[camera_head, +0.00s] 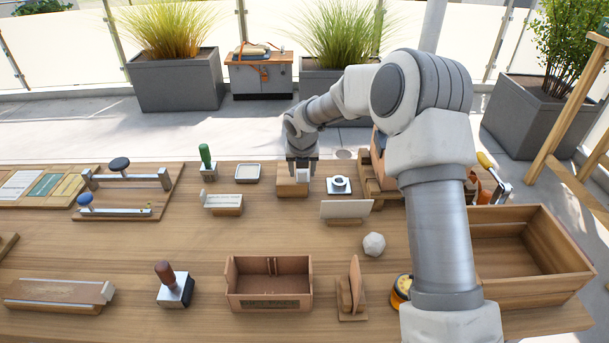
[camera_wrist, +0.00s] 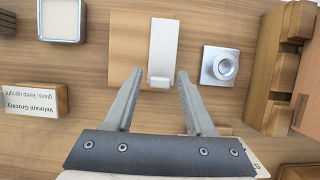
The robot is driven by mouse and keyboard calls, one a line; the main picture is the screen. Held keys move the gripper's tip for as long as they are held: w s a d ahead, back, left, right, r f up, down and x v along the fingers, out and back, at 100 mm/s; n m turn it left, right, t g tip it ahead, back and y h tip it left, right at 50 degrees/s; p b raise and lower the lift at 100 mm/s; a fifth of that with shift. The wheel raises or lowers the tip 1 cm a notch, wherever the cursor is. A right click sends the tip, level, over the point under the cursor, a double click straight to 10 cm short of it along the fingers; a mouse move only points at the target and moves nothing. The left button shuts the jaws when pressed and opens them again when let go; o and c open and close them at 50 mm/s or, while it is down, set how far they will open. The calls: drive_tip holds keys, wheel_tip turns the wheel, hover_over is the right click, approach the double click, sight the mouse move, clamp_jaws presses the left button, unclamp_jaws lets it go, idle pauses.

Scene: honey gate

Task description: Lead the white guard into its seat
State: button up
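A white guard-like piece (camera_wrist: 164,40), a flat strip with a raised lip at its near end, lies on a wooden block (camera_wrist: 125,40) in the wrist view. In the head view, the block (camera_head: 291,188) stands near the table's far edge, with the white piece (camera_head: 302,174) partly hidden by my gripper. My gripper (camera_wrist: 159,74) is open, its fingers apart on either side of the lip with gaps visible. From the head camera, my gripper (camera_head: 302,166) is just above the block. I cannot tell which part is the seat.
A square metal plate with a round fitting (camera_wrist: 220,66) is right of the block. A wooden stand (camera_wrist: 284,80) is farther right. A white tray (camera_wrist: 62,18) and a labelled block (camera_wrist: 34,99) are left. An upright pale card (camera_head: 346,209) stands in front; a white ball (camera_head: 373,244) is nearby.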

clamp_jaws()
drive_tip(key=shift+r, duration=0.1)
drive_tip(key=shift+r, duration=0.6)
wheel_tip(320, 180, up, 3)
drive_tip(key=shift+f+p, duration=0.1)
drive_tip(key=shift+p, duration=0.4)
drive_tip(key=s+d+r, duration=0.1)
drive_tip(key=s+r, duration=0.2)
drive_tip(key=s, duration=0.2)
drive_tip(key=s+d+r+p, duration=0.1)
drive_tip(key=s+r, duration=0.3)
drive_tip(key=s, duration=0.2)
drive_tip(key=shift+s+d, duration=0.2)
drive_tip(key=shift+d, duration=0.2)
drive_tip(key=shift+p, duration=0.3)
